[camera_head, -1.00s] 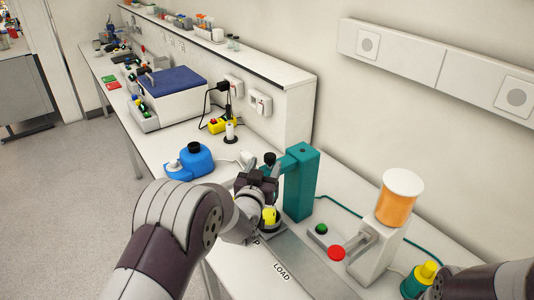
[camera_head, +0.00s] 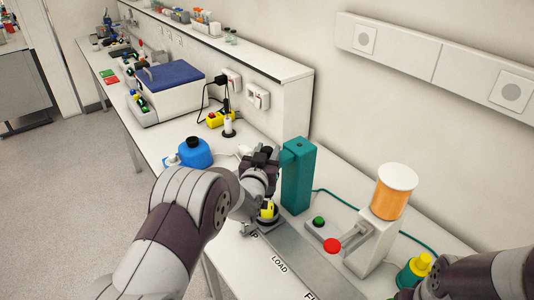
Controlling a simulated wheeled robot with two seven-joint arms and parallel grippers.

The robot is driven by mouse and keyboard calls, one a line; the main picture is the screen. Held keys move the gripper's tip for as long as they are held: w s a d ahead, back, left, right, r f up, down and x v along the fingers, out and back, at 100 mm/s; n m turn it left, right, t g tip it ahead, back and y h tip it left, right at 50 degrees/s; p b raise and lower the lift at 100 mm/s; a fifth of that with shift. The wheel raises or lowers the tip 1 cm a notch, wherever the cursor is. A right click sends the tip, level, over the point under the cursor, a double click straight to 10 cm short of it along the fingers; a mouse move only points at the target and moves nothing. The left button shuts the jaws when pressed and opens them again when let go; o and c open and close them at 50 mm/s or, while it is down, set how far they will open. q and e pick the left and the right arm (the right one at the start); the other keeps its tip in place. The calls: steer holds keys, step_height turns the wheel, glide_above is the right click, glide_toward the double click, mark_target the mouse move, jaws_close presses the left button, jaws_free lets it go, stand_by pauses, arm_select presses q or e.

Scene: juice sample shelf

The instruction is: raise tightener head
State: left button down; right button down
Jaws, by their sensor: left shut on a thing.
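The tightener is a teal post (camera_head: 298,182) standing on the bench at the back of the grey track. A short teal head (camera_head: 286,158) juts from its left side near the top. My left gripper (camera_head: 264,158) is at the outer end of this head, shut on it, and hides most of it. Below my gripper, a small bottle with a yellow cap (camera_head: 267,209) stands on the track, partly hidden by my wrist. My right arm enters at the lower right, but its gripper is out of view.
A blue bottle (camera_head: 195,154) stands left of my gripper. Right of the post are a green button (camera_head: 318,221), a red knob (camera_head: 332,246) and an orange hopper (camera_head: 391,198) with a white lid. A yellow-capped teal bottle (camera_head: 416,270) stands near my right arm.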

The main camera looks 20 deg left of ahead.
arm_select(q)
step_height(320, 180, up, 3)
steer(key=shift+w+r, duration=0.1)
steer(key=shift+r, duration=0.05)
steer(key=c, duration=0.8)
jaws_free()
steer(key=shift+s, duration=0.2)
steer(key=shift+s+f, duration=0.15)
steer(key=shift+f, duration=0.05)
steer(key=s+b, duration=0.3)
steer(key=s, duration=0.9)
steer(key=shift+s+d+r+b, duration=0.1)
steer(key=shift+s+b, duration=0.05)
steer(key=shift+b, duration=0.2)
